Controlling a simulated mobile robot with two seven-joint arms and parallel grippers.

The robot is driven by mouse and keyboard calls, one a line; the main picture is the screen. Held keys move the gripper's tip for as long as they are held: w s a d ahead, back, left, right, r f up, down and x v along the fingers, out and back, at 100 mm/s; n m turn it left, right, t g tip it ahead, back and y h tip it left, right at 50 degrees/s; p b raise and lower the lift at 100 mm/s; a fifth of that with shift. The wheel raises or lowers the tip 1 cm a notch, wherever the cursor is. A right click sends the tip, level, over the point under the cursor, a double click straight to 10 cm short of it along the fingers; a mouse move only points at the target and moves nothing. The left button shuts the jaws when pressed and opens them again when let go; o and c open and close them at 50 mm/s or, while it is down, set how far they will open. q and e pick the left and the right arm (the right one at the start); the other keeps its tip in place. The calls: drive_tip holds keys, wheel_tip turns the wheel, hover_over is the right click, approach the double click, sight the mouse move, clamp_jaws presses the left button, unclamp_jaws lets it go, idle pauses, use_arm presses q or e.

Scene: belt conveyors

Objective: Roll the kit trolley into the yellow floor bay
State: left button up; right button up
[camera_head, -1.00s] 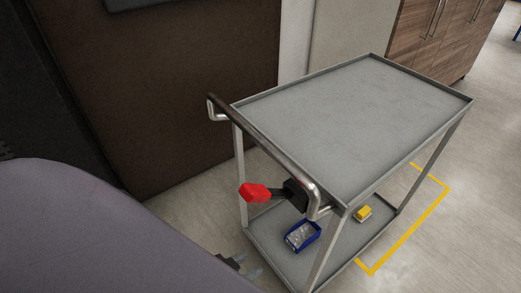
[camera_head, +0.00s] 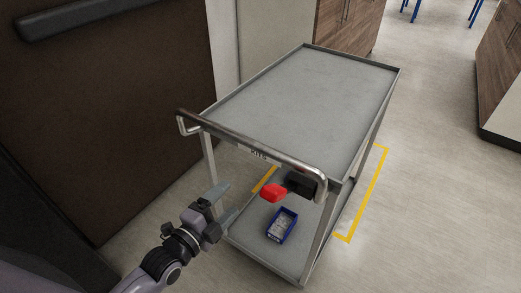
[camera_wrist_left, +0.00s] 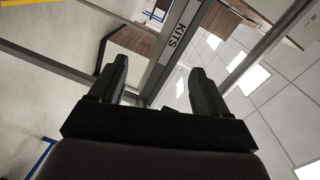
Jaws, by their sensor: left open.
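The grey kit trolley (camera_head: 295,100) stands upright with its push handle (camera_head: 250,146) on the near side. A KITS label (camera_head: 259,154) is on the trolley just below the handle, and it also shows in the left wrist view (camera_wrist_left: 177,35). A red-ended lever (camera_head: 273,192) with a black mount sits below the handle's right end. Yellow bay lines (camera_head: 368,190) show on the floor right of and behind the trolley; the trolley hides the rest. My left gripper (camera_head: 228,203) is open and empty, low at the trolley's near left side, fingers toward it. My right gripper is out of view.
A blue bin (camera_head: 282,226) of small parts sits on the lower shelf. A dark brown panel (camera_head: 110,120) stands close on the left. Wooden cabinets (camera_head: 347,25) stand behind, and another (camera_head: 503,80) at far right. The floor (camera_head: 440,200) on the right is clear.

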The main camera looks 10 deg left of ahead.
use_arm(q)
drive_tip(key=w+d+m+b, duration=0.1)
drive_tip(key=w+b, duration=0.1)
drive_tip(key=w, duration=0.3)
drive_tip(key=w+d+r+m+b, duration=0.1)
drive_tip(key=w+d+b, duration=0.1)
drive_tip(key=w, duration=0.3)
drive_tip(key=w+d+r+m+t+b, duration=0.1)
drive_tip(key=w+b, duration=0.2)
drive_tip(key=w, duration=0.3)
drive_tip(key=shift+d+r+h+b, duration=0.15)
drive_tip(key=shift+d+h+b, duration=0.05)
drive_tip(key=shift+h+b, duration=0.1)
drive_tip(key=shift+w+d+r, duration=0.1)
drive_tip(key=shift+w+d, duration=0.1)
drive_tip(key=shift+w, duration=0.3)
clamp_jaws()
